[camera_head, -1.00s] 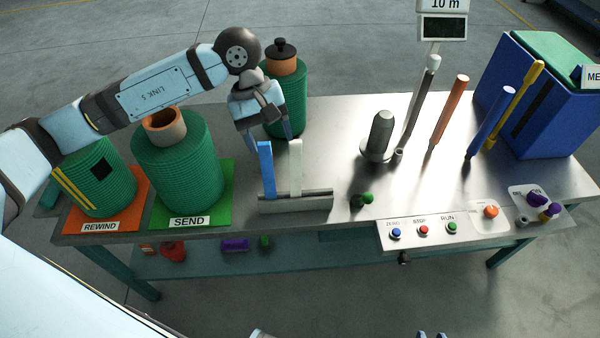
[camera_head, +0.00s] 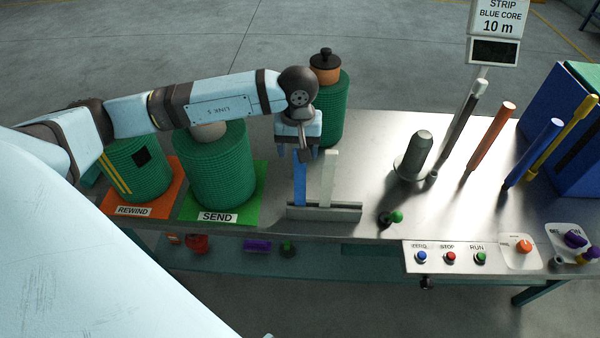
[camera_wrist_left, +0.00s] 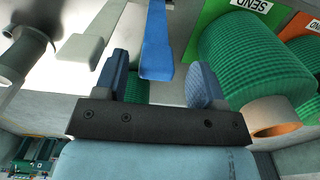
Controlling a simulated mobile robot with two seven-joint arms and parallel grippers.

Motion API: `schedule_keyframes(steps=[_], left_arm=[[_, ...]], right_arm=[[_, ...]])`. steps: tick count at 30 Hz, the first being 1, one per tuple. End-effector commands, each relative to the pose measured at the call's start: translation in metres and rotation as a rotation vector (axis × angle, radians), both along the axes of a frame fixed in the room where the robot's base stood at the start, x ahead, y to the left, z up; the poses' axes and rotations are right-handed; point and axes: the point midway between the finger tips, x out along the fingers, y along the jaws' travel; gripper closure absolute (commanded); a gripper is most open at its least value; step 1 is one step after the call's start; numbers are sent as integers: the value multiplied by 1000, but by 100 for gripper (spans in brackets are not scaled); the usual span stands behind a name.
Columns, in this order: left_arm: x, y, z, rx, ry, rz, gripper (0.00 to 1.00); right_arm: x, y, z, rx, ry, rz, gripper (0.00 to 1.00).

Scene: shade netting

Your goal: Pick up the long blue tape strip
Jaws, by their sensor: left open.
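The long blue tape strip (camera_head: 299,186) stands upright in a slotted grey holder (camera_head: 345,213), to the left of a pale strip (camera_head: 328,178). My left gripper (camera_head: 301,152) is open at the top of the blue strip, pointing down. In the left wrist view, the blue strip (camera_wrist_left: 157,48) lies between the lines of the two spread fingers (camera_wrist_left: 160,72). A gap shows on each side, and I see no finger touching it. The pale strip (camera_wrist_left: 85,48) is outside the fingers, to the left. My right gripper is not in view.
Green rolls stand on the SEND mat (camera_head: 252,205) and the REWIND mat (camera_head: 165,203) at left. Another green roll (camera_head: 331,105) stands behind the gripper. A grey post (camera_head: 417,155) and several coloured rods are to the right. A button panel (camera_head: 445,257) is at the front edge.

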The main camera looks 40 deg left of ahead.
Motion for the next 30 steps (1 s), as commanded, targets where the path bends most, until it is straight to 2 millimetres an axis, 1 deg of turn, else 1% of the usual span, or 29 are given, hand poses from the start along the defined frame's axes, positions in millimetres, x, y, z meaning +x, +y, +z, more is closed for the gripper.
schedule_keyframes(steps=[1, 3, 7, 10, 15, 16, 17, 18, 20, 21, 23, 24, 30], left_arm=[[2, -1, -7, -1, 5, 1, 36], [4, -2, -18, -2, 5, 1, 36], [4, -2, -34, -1, 3, 0, 36], [5, -2, -38, 0, 0, -1, 36], [5, -2, -38, 0, 0, -1, 36], [5, -2, -38, 0, 0, -1, 38], [5, -1, -38, 0, 0, -1, 45], [5, -1, -38, 0, 0, 0, 55], [5, -1, -38, 0, 0, 0, 68], [5, -1, -38, 0, 0, 0, 78], [5, -1, -38, 0, 0, 0, 91], [5, -1, -38, 0, 0, 0, 100], [5, -1, -38, 0, 0, 0, 100]], right_arm=[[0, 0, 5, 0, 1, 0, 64], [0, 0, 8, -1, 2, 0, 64], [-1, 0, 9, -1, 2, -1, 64], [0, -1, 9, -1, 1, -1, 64], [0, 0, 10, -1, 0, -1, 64], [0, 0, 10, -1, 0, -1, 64], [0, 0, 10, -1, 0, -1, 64], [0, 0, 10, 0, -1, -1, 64], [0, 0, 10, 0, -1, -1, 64], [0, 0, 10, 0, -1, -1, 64], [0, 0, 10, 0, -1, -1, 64], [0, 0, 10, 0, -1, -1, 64], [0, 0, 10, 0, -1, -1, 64]])
